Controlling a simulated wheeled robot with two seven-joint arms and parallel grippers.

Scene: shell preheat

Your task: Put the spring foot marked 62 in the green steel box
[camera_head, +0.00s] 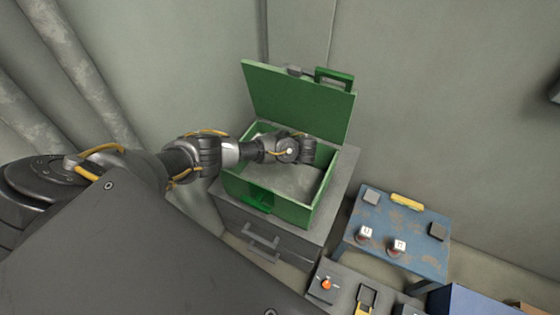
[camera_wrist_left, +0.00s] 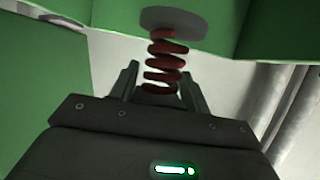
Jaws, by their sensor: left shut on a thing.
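The green steel box (camera_head: 302,213) stands open on a grey cabinet, with its lid tipped up behind it. My left gripper (camera_head: 307,150) is over the box's opening, near its right inner side. In the left wrist view my left gripper (camera_wrist_left: 160,88) is shut on a spring foot, a red coil spring (camera_wrist_left: 163,62) with a grey round plate (camera_wrist_left: 187,22). Green box panels show around it. Its mark does not show, and the head view hides it behind the gripper. My right gripper is not in view.
A worn blue table (camera_head: 378,215) stands right of the cabinet (camera_head: 277,238). A panel with an orange knob (camera_head: 327,284) is in front.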

